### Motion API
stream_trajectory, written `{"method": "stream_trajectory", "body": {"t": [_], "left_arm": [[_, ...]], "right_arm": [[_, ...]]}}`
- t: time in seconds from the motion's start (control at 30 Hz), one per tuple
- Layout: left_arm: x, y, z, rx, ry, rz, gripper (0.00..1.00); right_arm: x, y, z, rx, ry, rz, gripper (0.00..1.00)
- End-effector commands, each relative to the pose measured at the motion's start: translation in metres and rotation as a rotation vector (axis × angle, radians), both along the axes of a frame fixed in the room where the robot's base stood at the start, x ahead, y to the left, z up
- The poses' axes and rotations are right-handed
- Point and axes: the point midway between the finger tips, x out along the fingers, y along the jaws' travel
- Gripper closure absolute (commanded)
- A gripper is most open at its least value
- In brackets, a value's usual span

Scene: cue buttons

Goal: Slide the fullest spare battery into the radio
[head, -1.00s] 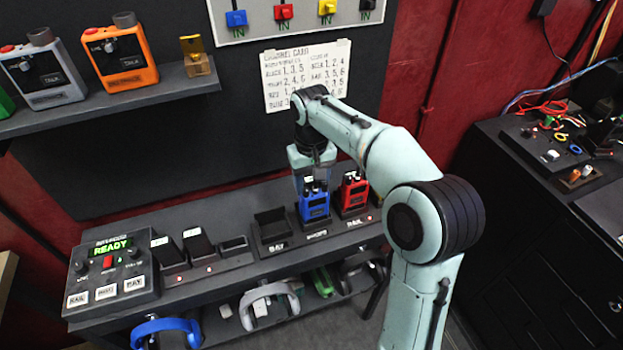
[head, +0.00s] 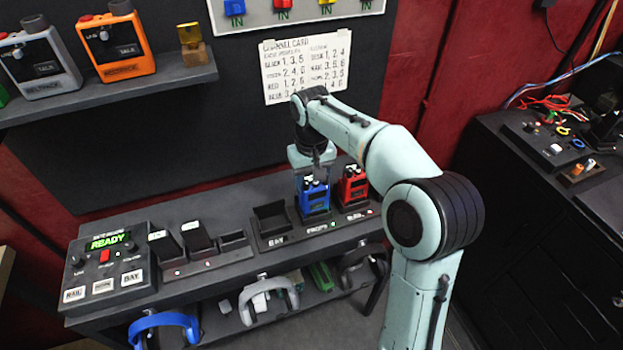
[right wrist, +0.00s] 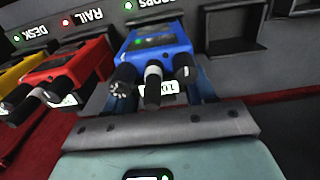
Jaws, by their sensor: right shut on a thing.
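My right gripper (head: 313,172) points down from above and is shut on the blue radio (head: 315,198). In the right wrist view the blue radio (right wrist: 160,45) sits between the two fingers, with its knobs towards the palm. It stands at the PROPS place of the rack, where a green light (right wrist: 129,5) is lit; I cannot tell whether it is fully seated. Two dark batteries, one left (head: 163,246) and one right (head: 197,238), stand in the charger beside an empty slot (head: 234,240). Their charge cannot be read. My left gripper is not in view.
A red radio (head: 352,187) stands close right of the blue one; a yellow radio (right wrist: 12,82) shows beyond it. The BAY cradle (head: 271,220) is empty. A console (head: 106,255) reads READY. Headsets hang below. A channel card (head: 305,70) is on the wall.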

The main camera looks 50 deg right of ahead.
Motion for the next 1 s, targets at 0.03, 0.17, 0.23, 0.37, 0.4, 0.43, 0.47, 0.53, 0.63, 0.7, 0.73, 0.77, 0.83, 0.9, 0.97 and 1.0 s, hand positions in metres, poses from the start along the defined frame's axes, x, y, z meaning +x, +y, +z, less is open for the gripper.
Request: {"method": "stream_trajectory", "body": {"t": [0.03, 0.17, 0.23, 0.37, 0.4, 0.43, 0.47, 0.53, 0.63, 0.7, 0.73, 0.77, 0.83, 0.9, 0.97, 1.0], "left_arm": [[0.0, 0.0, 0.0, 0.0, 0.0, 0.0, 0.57], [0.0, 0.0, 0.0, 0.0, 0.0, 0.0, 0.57], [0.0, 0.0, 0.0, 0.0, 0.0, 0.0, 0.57], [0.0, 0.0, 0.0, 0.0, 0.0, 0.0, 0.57], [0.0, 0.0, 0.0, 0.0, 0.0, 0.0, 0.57], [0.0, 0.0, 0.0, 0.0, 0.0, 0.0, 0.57], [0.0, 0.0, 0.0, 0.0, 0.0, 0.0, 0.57], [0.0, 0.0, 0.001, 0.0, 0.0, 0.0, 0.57], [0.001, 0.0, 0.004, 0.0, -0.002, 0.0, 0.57], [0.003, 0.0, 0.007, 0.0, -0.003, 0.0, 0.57], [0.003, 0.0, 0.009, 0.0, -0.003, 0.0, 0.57], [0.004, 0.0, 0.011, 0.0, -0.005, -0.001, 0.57], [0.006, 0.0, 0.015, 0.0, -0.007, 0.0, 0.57], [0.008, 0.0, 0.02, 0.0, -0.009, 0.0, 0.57], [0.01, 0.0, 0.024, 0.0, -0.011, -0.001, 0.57], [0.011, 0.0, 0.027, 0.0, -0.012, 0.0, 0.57]], "right_arm": [[0.0, 0.0, -0.001, 0.0, 0.002, 0.0, 0.78], [0.0, 0.0, -0.001, 0.001, 0.003, 0.0, 0.19], [0.0, 0.0, -0.001, 0.001, 0.003, 0.0, 0.15], [0.0, 0.0, -0.001, 0.001, 0.003, 0.001, 0.15], [0.0, 0.0, -0.001, 0.001, 0.004, 0.001, 0.15], [0.0, 0.0, -0.001, 0.001, 0.004, 0.001, 0.15], [0.0, 0.0, -0.001, 0.001, 0.004, 0.001, 0.15], [0.0, 0.0, 0.002, 0.001, 0.003, 0.001, 0.15], [0.001, 0.0, 0.014, 0.0, 0.0, 0.001, 0.15], [0.001, 0.0, 0.028, 0.0, -0.002, 0.001, 0.15], [0.001, 0.0, 0.034, -0.001, -0.003, 0.001, 0.15], [0.001, 0.0, 0.041, -0.001, -0.003, 0.001, 0.15], [0.001, 0.0, 0.058, -0.001, -0.004, 0.001, 0.15], [0.001, 0.0, 0.075, -0.001, -0.004, 0.0, 0.15], [0.001, 0.0, 0.088, -0.001, -0.004, 0.0, 0.15], [0.001, 0.0, 0.097, -0.001, -0.003, 0.0, 0.15]]}}
